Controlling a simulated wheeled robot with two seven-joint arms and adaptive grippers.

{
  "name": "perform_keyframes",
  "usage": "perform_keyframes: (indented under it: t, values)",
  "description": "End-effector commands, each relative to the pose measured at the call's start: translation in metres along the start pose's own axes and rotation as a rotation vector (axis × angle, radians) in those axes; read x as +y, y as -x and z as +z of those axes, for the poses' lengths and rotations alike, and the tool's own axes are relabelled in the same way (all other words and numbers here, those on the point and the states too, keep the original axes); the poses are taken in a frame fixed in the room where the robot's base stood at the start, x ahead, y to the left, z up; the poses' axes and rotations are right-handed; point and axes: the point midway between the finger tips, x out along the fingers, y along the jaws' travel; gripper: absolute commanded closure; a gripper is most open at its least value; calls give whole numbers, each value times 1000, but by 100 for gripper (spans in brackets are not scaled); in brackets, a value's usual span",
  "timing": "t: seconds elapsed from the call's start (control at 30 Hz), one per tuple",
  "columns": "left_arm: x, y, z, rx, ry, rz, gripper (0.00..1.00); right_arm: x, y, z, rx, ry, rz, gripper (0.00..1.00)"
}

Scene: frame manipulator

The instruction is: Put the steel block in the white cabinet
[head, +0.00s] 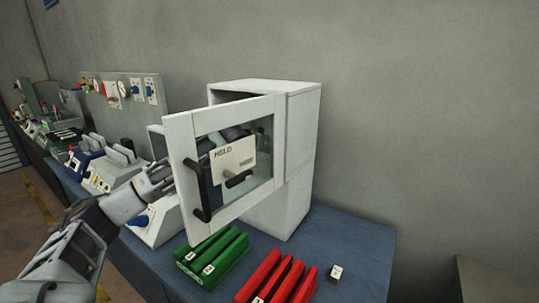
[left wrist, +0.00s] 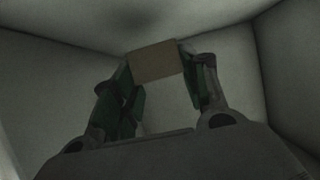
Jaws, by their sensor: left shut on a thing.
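The white cabinet (head: 301,107) stands on the blue bench. In the left wrist view my left gripper (left wrist: 158,80) is shut on a plain tan-grey block, which I take as the steel block (left wrist: 155,61). Pale walls surround it, so it is inside the cabinet. Whether the block touches a surface is unclear. My right gripper is not in view.
Green racks (head: 212,257) and red racks (head: 277,279) lie on the blue bench (head: 363,250) before the cabinet. A small pale labelled block (head: 336,272) sits right of them. Switch panels and devices line the left. The bench's right corner is clear.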

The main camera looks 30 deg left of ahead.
Motion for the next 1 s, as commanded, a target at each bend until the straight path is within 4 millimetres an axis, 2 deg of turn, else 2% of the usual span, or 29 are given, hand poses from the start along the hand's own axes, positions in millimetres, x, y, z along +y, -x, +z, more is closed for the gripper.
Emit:
perform_keyframes:
  t: [0.3, 0.8, 0.83, 1.0]
  values:
    - [0, -13, 28, -1, 0, 0, 85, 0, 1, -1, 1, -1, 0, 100]
    - [0, -16, 33, 0, 0, 0, 85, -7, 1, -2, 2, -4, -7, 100]
    - [0, -16, 33, -1, 0, 0, 53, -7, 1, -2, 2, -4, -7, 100]
    - [0, -16, 33, -1, 0, 0, 34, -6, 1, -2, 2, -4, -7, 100]
